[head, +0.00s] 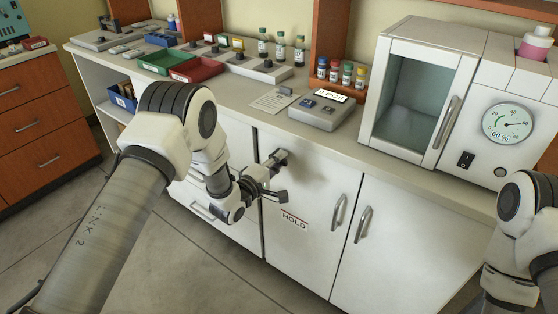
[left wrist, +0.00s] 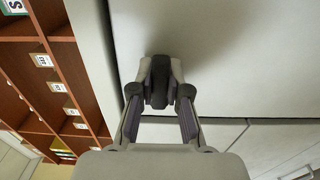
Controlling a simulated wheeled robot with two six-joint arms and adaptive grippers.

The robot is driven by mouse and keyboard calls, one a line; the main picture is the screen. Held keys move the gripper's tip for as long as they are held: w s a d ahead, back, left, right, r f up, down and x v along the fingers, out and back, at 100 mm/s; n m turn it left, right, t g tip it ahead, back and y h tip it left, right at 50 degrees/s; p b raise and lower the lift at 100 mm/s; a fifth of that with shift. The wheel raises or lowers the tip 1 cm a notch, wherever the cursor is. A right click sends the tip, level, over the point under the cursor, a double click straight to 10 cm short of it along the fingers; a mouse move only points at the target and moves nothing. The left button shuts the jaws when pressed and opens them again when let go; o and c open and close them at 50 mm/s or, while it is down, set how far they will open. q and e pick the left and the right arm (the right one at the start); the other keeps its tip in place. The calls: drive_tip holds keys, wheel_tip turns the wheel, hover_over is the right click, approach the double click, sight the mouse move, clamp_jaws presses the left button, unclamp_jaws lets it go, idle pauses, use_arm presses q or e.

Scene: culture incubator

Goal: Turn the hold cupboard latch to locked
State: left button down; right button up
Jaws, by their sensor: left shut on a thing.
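The hold cupboard door (head: 311,193) is white, with a red-edged HOLD label (head: 294,220) and a bar handle (head: 338,212); it looks closed. My left gripper (head: 276,176) is at the upper left part of this door. In the left wrist view, its two fingers (left wrist: 160,90) are shut on a dark latch (left wrist: 159,78), one finger on each side. The gripper hides much of the latch in the head view, and I cannot tell its exact angle. My right gripper is out of view; only part of the right arm shows at the right.
The countertop (head: 235,95) runs above the cupboard, with a grey device (head: 320,113), several bottles, and trays. A glass-fronted incubator (head: 420,95) stands at the right. Another white door with a handle (head: 363,224) is right of the hold door. Floor lies open at the lower left.

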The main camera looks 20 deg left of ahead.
use_arm(q)
drive_tip(key=c, duration=1.1)
unclamp_jaws()
drive_tip(key=v, duration=1.2)
